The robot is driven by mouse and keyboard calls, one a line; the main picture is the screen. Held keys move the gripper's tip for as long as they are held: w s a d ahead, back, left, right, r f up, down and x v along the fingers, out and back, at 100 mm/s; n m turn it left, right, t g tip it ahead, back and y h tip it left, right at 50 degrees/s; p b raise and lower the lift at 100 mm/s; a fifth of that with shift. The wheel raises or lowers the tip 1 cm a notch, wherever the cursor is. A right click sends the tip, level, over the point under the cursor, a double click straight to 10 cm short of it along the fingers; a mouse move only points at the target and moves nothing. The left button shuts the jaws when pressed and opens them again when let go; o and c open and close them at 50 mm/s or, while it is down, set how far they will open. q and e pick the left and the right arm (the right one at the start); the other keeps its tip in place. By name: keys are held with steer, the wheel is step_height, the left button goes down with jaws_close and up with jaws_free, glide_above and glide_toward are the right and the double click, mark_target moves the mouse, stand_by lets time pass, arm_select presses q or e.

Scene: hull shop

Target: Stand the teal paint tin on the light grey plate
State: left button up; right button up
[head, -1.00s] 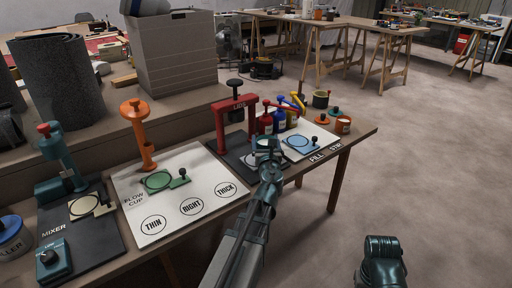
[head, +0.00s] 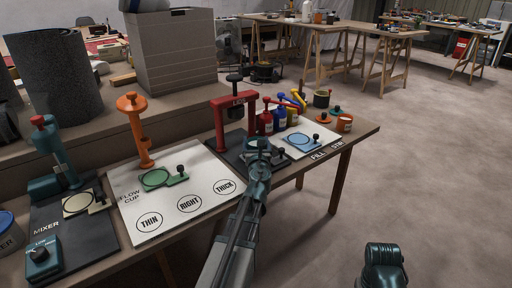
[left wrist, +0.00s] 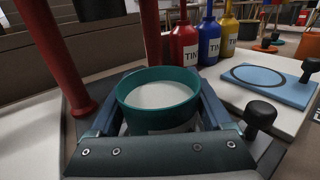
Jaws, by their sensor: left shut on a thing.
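The teal paint tin (left wrist: 158,98) is upright between the fingers of my left gripper in the left wrist view, open-topped with pale contents. My left gripper (head: 260,147) is shut on it, in front of the red lid press (head: 222,126). In the head view the gripper hides most of the tin. I cannot clearly make out the light grey plate; the tin and gripper cover much of the press base. A black knob (left wrist: 260,113) stands just right of the gripper. Part of my right arm shows at the lower right, but its jaws do not.
Red, blue and yellow bottles (left wrist: 184,42) stand behind, close to the tin. A blue plate (left wrist: 268,84) with a black knob lies to the right. The flow cup board (head: 150,210), with an orange stand (head: 141,130), lies left of the press.

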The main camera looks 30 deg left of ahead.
arm_select(q)
steer(key=shift+r, duration=0.1)
arm_select(e)
steer(key=shift+r, duration=0.1)
arm_select(q)
steer(key=o, duration=1.5)
steer(key=shift+c, duration=0.2)
